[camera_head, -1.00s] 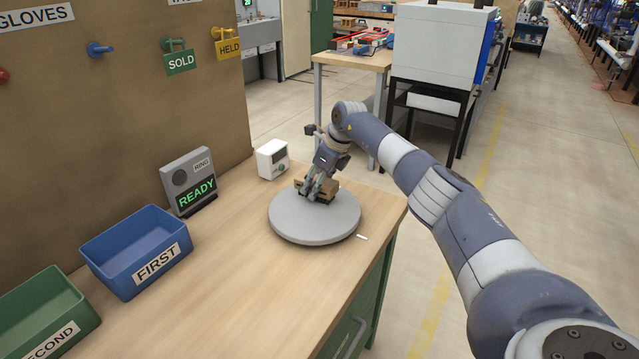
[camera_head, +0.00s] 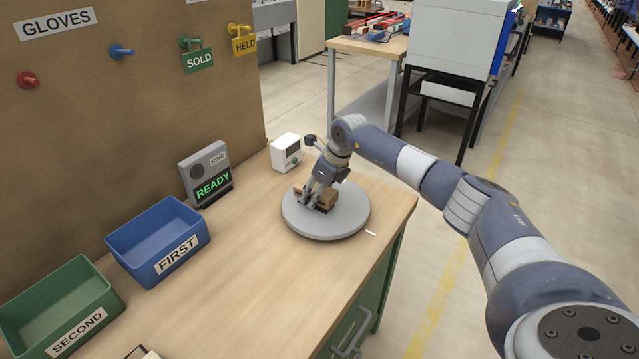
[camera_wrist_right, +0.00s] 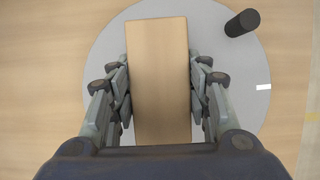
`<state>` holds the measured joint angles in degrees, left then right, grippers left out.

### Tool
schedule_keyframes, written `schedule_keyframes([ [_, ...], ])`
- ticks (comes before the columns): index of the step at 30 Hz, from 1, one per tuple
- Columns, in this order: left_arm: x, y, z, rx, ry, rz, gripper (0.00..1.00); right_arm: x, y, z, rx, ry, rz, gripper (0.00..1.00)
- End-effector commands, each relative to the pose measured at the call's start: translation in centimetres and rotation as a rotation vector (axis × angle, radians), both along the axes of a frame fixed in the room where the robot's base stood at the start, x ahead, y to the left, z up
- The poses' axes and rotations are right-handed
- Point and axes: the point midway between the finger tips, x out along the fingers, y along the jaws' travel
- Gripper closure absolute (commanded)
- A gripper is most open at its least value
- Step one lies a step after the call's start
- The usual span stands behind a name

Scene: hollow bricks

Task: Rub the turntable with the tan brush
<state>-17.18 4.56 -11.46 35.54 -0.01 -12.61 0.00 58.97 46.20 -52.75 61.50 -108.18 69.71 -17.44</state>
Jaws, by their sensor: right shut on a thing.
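My right gripper (camera_head: 317,200) is shut on the tan brush (camera_head: 329,199), above the grey round turntable (camera_head: 345,222) on the bench. In the right wrist view the brush (camera_wrist_right: 158,75) is a plain tan block between the two fingers (camera_wrist_right: 158,95). The turntable (camera_wrist_right: 105,55) lies beneath it, and a short black cylinder (camera_wrist_right: 242,22) shows near the disc's edge. The brush's underside is hidden, so I cannot tell for certain whether it touches the disc. My left gripper is not in view.
A white box (camera_head: 286,152) and a grey sign reading READY (camera_head: 207,172) stand behind the turntable. A blue bin marked FIRST (camera_head: 158,240) and a green bin marked SECOND (camera_head: 62,305) are at left. Bare wooden bench (camera_head: 240,270) lies between bins and turntable.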

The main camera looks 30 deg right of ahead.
Motion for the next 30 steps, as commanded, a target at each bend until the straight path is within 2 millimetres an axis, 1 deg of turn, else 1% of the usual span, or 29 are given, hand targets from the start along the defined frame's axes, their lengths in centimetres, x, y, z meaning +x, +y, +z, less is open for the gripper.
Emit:
schedule_keyframes([
  [2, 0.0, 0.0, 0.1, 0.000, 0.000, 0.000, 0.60, -0.3, 0.2, -0.4, -0.002, 0.010, 0.003, 0.75],
  [5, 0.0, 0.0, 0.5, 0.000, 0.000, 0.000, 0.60, -0.6, 0.7, -0.3, -0.003, 0.011, 0.005, 0.74],
  [12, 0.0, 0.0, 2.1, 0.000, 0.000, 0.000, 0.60, -1.6, 2.6, -0.2, -0.003, 0.013, 0.006, 0.74],
  [17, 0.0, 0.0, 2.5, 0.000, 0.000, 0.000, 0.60, -2.1, 3.5, -0.3, -0.001, 0.014, 0.005, 0.75],
  [26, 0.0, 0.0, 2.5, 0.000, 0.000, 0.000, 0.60, -2.2, 3.6, -0.4, -0.001, 0.012, 0.004, 0.75],
  [30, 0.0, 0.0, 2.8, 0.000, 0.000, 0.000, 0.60, -2.1, 3.6, 0.0, -0.001, 0.012, 0.004, 0.75],
])
